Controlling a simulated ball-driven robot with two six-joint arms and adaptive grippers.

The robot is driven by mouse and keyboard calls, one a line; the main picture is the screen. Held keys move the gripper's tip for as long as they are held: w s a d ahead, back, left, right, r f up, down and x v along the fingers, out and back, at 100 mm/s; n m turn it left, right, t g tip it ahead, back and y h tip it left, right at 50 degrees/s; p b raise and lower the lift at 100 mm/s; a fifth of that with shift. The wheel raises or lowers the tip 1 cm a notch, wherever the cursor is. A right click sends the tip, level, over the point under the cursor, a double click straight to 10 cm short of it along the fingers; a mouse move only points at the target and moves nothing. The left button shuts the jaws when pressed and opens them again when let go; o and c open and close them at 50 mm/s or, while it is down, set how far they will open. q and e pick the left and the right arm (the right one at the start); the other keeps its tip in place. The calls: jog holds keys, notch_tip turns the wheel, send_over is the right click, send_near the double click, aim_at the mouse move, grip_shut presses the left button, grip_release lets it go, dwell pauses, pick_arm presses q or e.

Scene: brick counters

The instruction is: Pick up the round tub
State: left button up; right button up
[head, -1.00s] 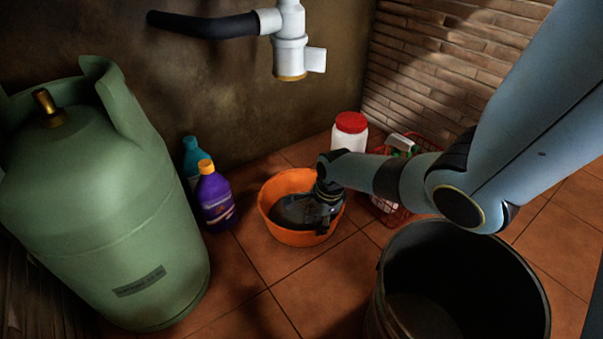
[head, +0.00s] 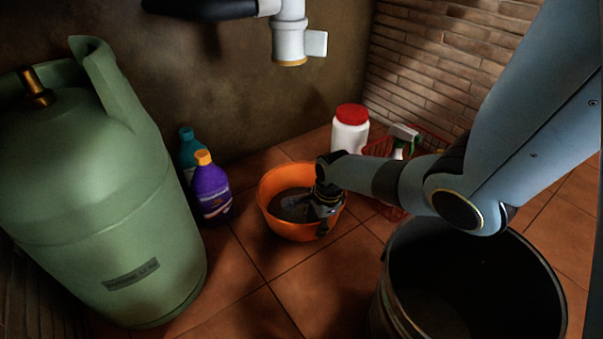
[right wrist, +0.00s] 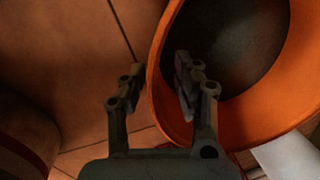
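The round tub (head: 282,229) is an orange basin with a dark inside, upright on the tiled floor in the middle of the head view. My right gripper (head: 323,220) points down at its right rim. In the right wrist view, the tub's orange rim (right wrist: 157,75) runs between the fingers of my right gripper (right wrist: 160,72). One finger is outside the wall and the other inside, with a visible gap between them, so it is open. Whether either finger touches the wall I cannot tell. My left gripper is not in view.
A green gas cylinder (head: 95,215) stands at left, with purple (head: 212,192) and teal (head: 188,150) bottles beside it. A red-lidded white jar (head: 350,132) and a red basket (head: 430,143) stand behind. A black bucket (head: 395,310) is at front right. A white pipe (head: 289,35) hangs above.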

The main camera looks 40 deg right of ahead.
grip_shut()
dwell(0.4)
jog(key=shift+r, duration=0.1)
dwell(0.3)
